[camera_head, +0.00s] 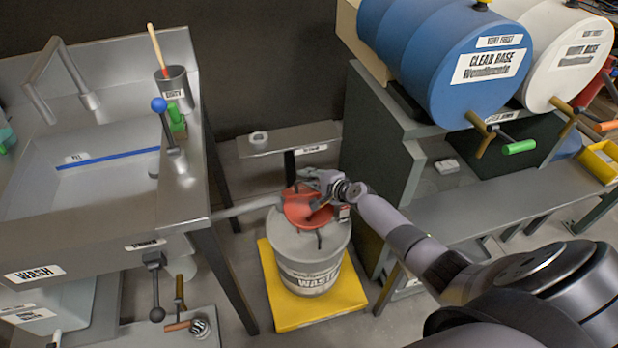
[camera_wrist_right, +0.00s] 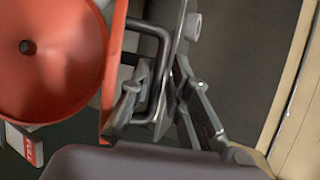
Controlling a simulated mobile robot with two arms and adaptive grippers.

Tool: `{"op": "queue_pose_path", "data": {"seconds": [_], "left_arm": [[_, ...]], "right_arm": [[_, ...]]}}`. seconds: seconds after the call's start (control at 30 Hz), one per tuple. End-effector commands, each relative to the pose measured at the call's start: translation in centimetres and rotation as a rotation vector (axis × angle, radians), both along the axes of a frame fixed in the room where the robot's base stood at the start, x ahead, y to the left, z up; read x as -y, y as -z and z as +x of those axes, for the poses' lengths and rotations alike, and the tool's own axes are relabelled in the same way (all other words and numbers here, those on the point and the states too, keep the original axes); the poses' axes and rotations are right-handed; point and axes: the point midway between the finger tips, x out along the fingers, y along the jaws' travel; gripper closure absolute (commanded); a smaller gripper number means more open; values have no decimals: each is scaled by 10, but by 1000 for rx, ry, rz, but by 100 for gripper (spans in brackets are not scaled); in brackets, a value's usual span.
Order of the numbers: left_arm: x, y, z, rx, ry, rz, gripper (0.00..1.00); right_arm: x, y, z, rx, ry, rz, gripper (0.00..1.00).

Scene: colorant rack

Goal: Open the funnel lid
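The red funnel (camera_head: 306,208) sits on top of the grey waste drum (camera_head: 318,262). In the right wrist view the funnel's bowl (camera_wrist_right: 50,60) is uncovered, with its dark drain hole in sight. A grey plate that looks like the lid (camera_wrist_right: 178,70) stands edge-on beside the bowl, with a dark bent handle (camera_wrist_right: 162,50) next to it. My right gripper (camera_head: 322,200) is at the funnel. In the wrist view its fingers (camera_wrist_right: 165,85) lie on either side of the handle and plate; whether they press on them is not clear. My left gripper is out of view.
The drum stands on a yellow platform (camera_head: 290,318). A steel wash sink (camera_head: 75,170) is at the left, with a leg close to the drum. A grey bench (camera_head: 480,215) and blue drum (camera_head: 440,55) are at the right. A low shelf (camera_head: 290,138) is behind.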

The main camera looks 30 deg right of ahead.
Motion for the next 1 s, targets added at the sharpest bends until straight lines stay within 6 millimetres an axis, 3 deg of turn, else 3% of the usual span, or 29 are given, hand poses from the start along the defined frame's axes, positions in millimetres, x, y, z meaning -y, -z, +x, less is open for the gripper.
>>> {"op": "queue_pose_path", "data": {"seconds": [0.27,0.7,1.0], "left_arm": [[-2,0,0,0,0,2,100],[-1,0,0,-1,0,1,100],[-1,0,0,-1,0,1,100]], "right_arm": [[3,-3,-12,-2,-2,-4,83],[17,-37,-83,-1,-1,-1,83],[22,-49,-107,-1,1,-1,83]]}}
